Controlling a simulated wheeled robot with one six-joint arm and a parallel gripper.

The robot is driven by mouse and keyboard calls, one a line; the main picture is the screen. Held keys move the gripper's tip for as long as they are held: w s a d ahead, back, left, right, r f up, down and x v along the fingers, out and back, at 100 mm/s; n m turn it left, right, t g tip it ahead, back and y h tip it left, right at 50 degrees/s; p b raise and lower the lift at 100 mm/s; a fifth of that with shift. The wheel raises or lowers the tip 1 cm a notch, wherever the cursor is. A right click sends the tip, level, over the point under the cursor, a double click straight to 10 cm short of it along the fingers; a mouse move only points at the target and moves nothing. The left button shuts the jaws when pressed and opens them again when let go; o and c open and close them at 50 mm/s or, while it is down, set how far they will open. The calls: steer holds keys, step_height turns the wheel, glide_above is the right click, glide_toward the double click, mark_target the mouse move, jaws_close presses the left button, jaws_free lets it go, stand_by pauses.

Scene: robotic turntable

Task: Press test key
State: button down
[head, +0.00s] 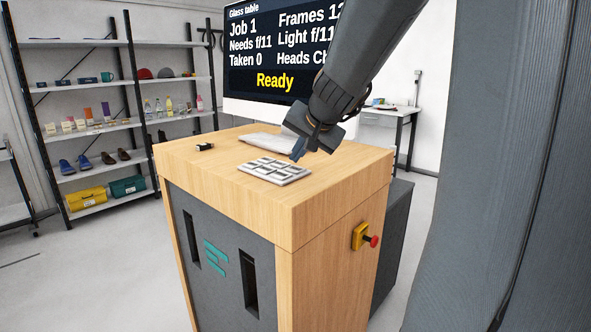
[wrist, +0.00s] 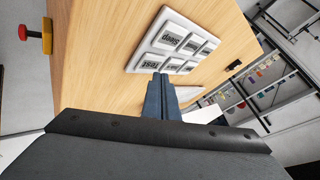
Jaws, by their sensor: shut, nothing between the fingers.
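A pale keypad (head: 262,176) with several grey keys lies on the wooden cabinet top. In the wrist view the keypad (wrist: 139,50) appears with its labels turned over; the test key (wrist: 151,62) is in the row nearest my fingers, and a key that seems to read "Sleep" (wrist: 172,39) is farther off. My gripper (head: 297,157) is over the far right side of the keypad, pointing down. In the wrist view its blue fingers (wrist: 161,78) are together and empty, their tips beside the test key. I cannot tell whether they touch it. Part of the row is hidden behind them.
A monitor (head: 262,80) behind the keypad shows "Job 1", "Taken 0" and "Ready". A flat pale keyboard-like slab (head: 262,143) and a small black object (head: 205,147) lie on the wooden top (head: 310,195). A red stop button (head: 374,241) sticks out from the cabinet side.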

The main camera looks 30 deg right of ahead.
mark_target(298, 170)
steer(key=shift+f, duration=0.1)
steer(key=shift+f+b, duration=0.35)
steer(key=shift+b, duration=0.2)
steer(key=shift+f+b, duration=0.35)
steer(key=shift+b, duration=0.1)
stand_by(0.6)
steer(key=shift+r, duration=0.15)
steer(key=shift+r+p, duration=0.7)
step_height(298, 170, up, 5)
steer(key=p, duration=0.4)
steer(key=shift+p, duration=0.3)
stand_by(0.8)
